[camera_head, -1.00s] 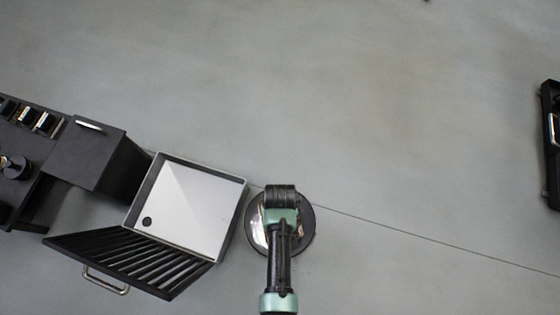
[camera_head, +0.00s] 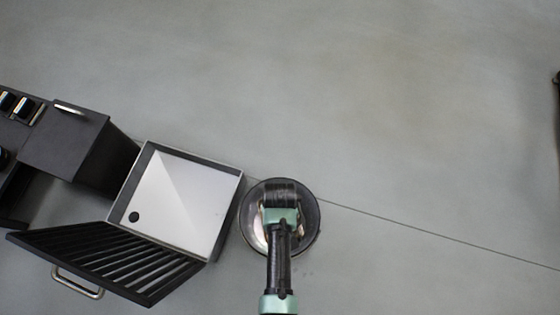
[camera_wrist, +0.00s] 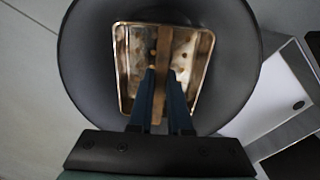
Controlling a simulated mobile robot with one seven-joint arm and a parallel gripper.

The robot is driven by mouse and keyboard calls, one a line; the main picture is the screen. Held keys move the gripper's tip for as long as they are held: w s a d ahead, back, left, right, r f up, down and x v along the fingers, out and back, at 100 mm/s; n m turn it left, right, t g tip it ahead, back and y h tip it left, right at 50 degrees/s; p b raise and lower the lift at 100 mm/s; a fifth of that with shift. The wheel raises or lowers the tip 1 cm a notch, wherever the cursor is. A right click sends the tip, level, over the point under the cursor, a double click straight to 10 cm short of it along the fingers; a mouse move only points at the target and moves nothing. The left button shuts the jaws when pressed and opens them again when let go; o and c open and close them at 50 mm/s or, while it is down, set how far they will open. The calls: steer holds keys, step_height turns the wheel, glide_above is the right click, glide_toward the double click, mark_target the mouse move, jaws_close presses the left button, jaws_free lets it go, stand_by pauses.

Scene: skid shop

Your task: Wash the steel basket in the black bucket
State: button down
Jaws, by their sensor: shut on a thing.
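The black bucket (camera_head: 313,219) stands on the floor, right of the white tray, mostly under my arm in the head view. In the wrist view the bucket (camera_wrist: 88,62) surrounds the steel basket (camera_wrist: 133,45), a rectangular tray-like piece with brown stains. My gripper (camera_wrist: 161,76) points down into the bucket and is shut on the brownish bar across the middle of the basket. The basket is within the bucket's rim. I cannot tell whether it touches the bottom. In the head view my arm hides the fingers and most of the basket.
A white square tray (camera_head: 186,205) with a dark hole stands close left of the bucket. A black slatted rack (camera_head: 110,262) with a handle tilts out in front of it. A dark cabinet (camera_head: 62,145) is farther left. The floor behind and right is clear.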

step_height(320, 180, down, 9)
steer(key=b, duration=0.9)
steer(key=shift+r, duration=0.15)
steer(key=shift+r, duration=0.1)
